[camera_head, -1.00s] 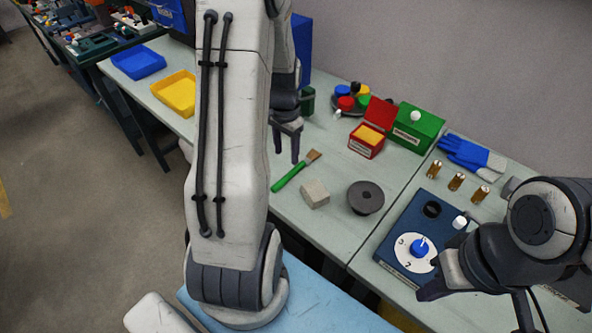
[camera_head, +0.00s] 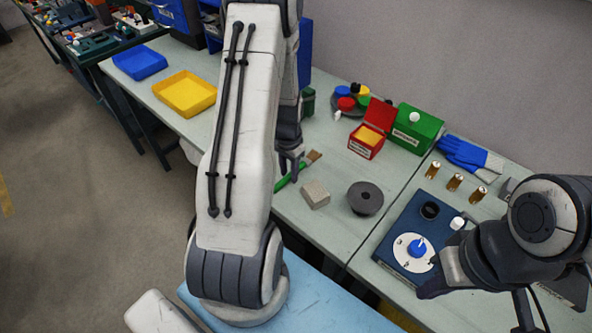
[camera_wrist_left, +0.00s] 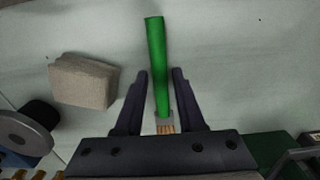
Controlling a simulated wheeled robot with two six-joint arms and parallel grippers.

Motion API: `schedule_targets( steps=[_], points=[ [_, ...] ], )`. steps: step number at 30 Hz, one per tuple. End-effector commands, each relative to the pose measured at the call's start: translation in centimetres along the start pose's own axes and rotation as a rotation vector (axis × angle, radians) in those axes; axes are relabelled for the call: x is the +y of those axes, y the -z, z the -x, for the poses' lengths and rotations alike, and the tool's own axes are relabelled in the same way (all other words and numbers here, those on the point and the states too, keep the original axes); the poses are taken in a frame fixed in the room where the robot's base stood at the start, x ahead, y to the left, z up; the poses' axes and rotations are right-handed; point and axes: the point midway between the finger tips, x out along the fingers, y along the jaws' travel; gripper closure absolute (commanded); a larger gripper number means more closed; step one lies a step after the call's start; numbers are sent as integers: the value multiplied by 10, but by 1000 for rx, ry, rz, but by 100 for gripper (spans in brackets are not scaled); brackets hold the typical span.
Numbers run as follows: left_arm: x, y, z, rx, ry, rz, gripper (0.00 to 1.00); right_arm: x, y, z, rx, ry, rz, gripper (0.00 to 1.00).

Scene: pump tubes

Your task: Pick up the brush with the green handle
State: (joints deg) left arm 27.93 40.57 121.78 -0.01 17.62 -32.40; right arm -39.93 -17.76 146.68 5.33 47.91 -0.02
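The brush with the green handle (camera_head: 283,182) lies on the grey-green worktop, its bristles (camera_head: 314,156) toward the back right. My left gripper (camera_head: 290,172) is down at the brush and hides the middle of it in the head view. In the left wrist view, the green handle (camera_wrist_left: 157,62) runs between the two fingers of my left gripper (camera_wrist_left: 160,74), with small gaps on both sides. The gripper is open, and the metal collar and bristles are partly hidden by its body. My right gripper (camera_head: 436,284) is beside the blue dial box, its finger opening unclear.
A beige block (camera_head: 316,194) lies close to the brush, with a dark round spool (camera_head: 365,198) to its right. A red box (camera_head: 367,142) and green box (camera_head: 415,130) stand behind. A blue dial box (camera_head: 398,226) is at the right. A yellow tray (camera_head: 186,94) is at the left.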

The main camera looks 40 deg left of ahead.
Motion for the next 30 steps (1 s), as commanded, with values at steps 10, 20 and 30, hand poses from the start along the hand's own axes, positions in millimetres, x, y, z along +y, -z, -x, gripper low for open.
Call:
schedule_targets(
  steps=[10,20,30],
  points=[
    [0,0,0,0,0,0,100,0,0,0,0,0,0,100],
    [0,1,18,3,2,0,100,0,0,-4,0,0,0,100],
    [47,2,68,4,2,-8,100,1,-1,-17,0,0,0,100]
  ],
)
